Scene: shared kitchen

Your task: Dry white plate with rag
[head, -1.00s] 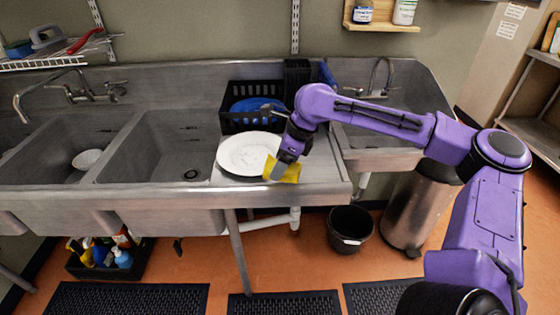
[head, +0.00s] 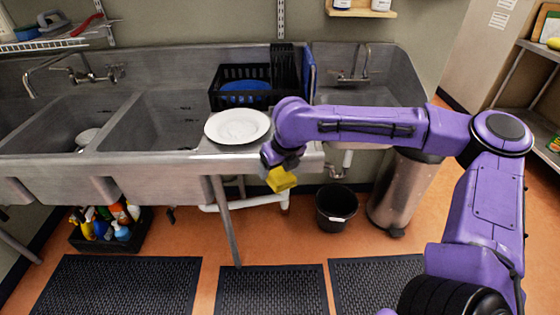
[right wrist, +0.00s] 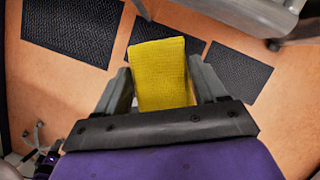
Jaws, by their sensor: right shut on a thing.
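The white plate (head: 238,126) lies on the steel drainboard between the sinks, and its face looks mostly clean. My right gripper (head: 276,170) is shut on the yellow rag (head: 281,180) in front of the counter's front edge, out over the floor. The rag is apart from the plate. In the right wrist view the rag (right wrist: 160,75) stands out between the two fingers of the gripper (right wrist: 162,95), with floor and mats beyond it. My left gripper is in neither view.
A black rack (head: 225,90) with a blue item (head: 243,92) stands behind the plate. Sink basins lie left and right of the drainboard. A black bucket (head: 336,208) and a steel bin (head: 402,190) stand on the floor below. Black mats (head: 272,290) cover the floor in front.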

